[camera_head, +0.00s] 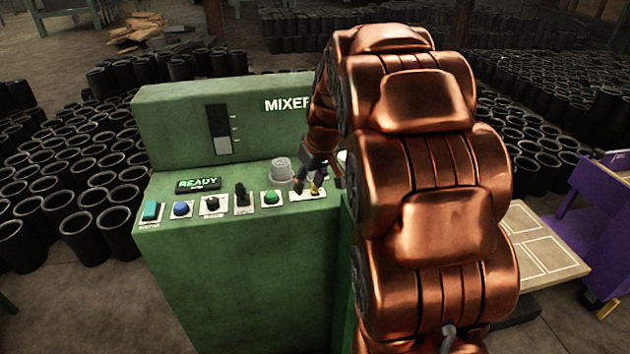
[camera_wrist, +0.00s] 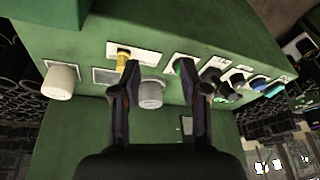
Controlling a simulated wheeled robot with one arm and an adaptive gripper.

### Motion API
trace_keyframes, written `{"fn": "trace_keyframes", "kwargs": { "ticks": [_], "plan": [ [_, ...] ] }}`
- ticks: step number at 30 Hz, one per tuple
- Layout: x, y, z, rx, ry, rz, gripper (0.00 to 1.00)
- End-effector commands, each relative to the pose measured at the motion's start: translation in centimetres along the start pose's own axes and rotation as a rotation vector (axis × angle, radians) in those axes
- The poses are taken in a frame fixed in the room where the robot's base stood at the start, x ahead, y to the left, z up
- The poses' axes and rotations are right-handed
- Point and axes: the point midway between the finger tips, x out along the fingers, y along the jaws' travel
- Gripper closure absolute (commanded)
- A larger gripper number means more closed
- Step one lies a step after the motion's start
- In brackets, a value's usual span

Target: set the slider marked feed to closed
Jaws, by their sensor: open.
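A yellow handle (camera_head: 316,187) stands on a white plate at the right end of the control row on the green mixer panel. It looks like the feed slider, but I cannot read its label. In the wrist view the yellow handle (camera_wrist: 123,62) sits near the end of its plate (camera_wrist: 147,57), beyond the left fingertip. My gripper (camera_head: 318,178) is open and empty, its fingers close around the handle's area in the head view. In the wrist view my gripper (camera_wrist: 160,90) points at the panel, with a grey knob (camera_wrist: 151,94) showing between the fingers. Contact cannot be told.
A green button (camera_head: 271,198), black lever (camera_head: 241,195), black knob (camera_head: 211,205), blue button (camera_head: 181,209) and teal switch (camera_head: 151,212) line the panel's front. A READY display (camera_head: 198,184) and a gauge (camera_head: 219,130) sit behind. A purple cart (camera_head: 590,235) stands right.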

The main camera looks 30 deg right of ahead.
Motion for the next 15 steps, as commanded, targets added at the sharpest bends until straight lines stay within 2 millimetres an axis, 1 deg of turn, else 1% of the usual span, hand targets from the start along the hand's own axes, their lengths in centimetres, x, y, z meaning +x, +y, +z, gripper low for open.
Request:
{"fn": "trace_keyframes", "kwargs": {
  "ticks": [1,3,6,10,15],
  "plan": [
    [0.3,1.7,-0.8,0.004,0.014,0.008,0.56],
    [0.5,3.4,-2.0,0.001,0.040,0.020,0.56],
    [0.6,5.2,-3.0,-0.005,0.064,0.035,0.56],
    [0.9,6.1,-3.5,-0.007,0.076,0.041,0.56],
    [1.7,6.2,-3.7,-0.009,0.076,0.040,0.56]
  ]
}}
